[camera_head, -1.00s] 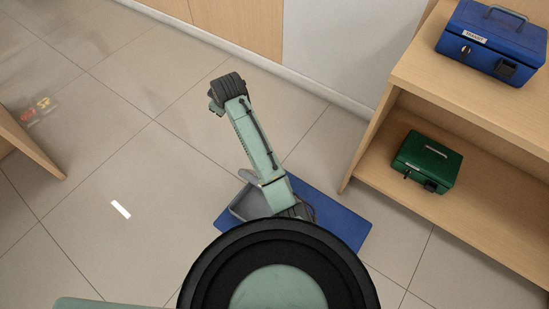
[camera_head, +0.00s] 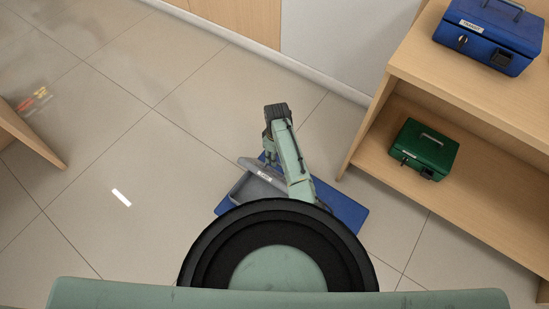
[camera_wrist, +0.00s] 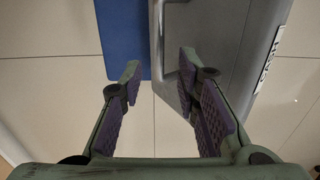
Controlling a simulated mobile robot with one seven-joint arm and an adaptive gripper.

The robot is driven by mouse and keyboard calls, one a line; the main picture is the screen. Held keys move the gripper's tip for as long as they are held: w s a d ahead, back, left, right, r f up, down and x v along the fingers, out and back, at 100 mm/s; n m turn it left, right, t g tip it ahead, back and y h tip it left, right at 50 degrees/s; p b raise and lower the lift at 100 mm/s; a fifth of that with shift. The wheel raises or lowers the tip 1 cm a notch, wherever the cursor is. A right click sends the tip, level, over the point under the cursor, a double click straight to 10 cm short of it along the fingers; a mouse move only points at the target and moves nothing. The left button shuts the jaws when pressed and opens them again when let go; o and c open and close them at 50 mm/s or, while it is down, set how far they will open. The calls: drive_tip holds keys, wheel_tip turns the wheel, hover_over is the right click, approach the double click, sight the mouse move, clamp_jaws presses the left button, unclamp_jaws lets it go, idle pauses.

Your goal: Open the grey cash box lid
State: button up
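The grey cash box (camera_head: 240,191) sits on a blue mat (camera_head: 348,211) on the floor, partly hidden by my arm. Its lid (camera_head: 255,166) stands raised at a tilt, and part of the grey inside shows. In the wrist view the lid (camera_wrist: 228,50) fills the upper right, with a white label and a bar handle (camera_wrist: 160,45) along its left side. My gripper (camera_wrist: 158,72) is open, its purple-padded fingers apart with nothing held. The right fingertip overlaps the lid in the picture; contact cannot be told.
A wooden shelf unit (camera_head: 455,91) stands at the right, with a blue cash box (camera_head: 490,32) on top and a green cash box (camera_head: 424,148) on the lower shelf. A wooden edge (camera_head: 28,136) juts in at the left. The floor at the left is mostly clear.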

drive_tip(key=shift+f, duration=1.3)
drive_tip(key=shift+c, duration=0.4)
clamp_jaws()
